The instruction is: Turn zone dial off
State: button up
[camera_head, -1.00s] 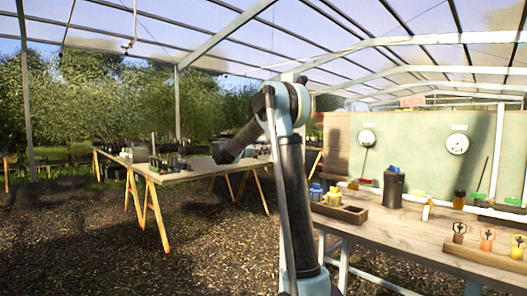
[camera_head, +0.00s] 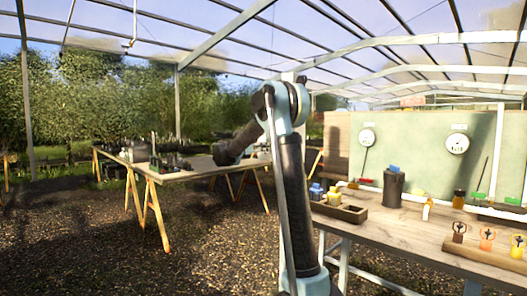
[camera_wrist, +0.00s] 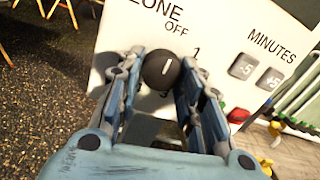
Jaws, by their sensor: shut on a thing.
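The zone dial (camera_wrist: 161,70) is a round black knob with a short white mark. It sits on a white panel (camera_wrist: 225,25) printed "ZONE", "OFF", "1" and "MINUTES". The mark points up and slightly right in the wrist view, roughly toward "OFF". My gripper (camera_wrist: 163,85) is shut on the dial, with one finger on each side. The fingers hide the knob's sides and the panel below it. In the head view my arm shows, but I cannot make out the gripper or the dial.
Two grey buttons, "-5" (camera_wrist: 242,66) and "+5" (camera_wrist: 270,79), sit right of the dial. A wooden bench (camera_head: 400,228) at right holds a dark canister (camera_head: 393,188) and a wooden tray (camera_head: 345,212). Another table (camera_head: 175,174) stands at left; gravel floor lies between.

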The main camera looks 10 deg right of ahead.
jog(key=shift+w+a+r, duration=0.1)
jog(key=shift+w+a, duration=0.1)
jog(key=o, duration=1.1)
jog(key=shift+c, duration=0.2)
jog(key=shift+d, duration=0.1)
jog(key=shift+s, duration=0.1)
jog(key=v, duration=1.2)
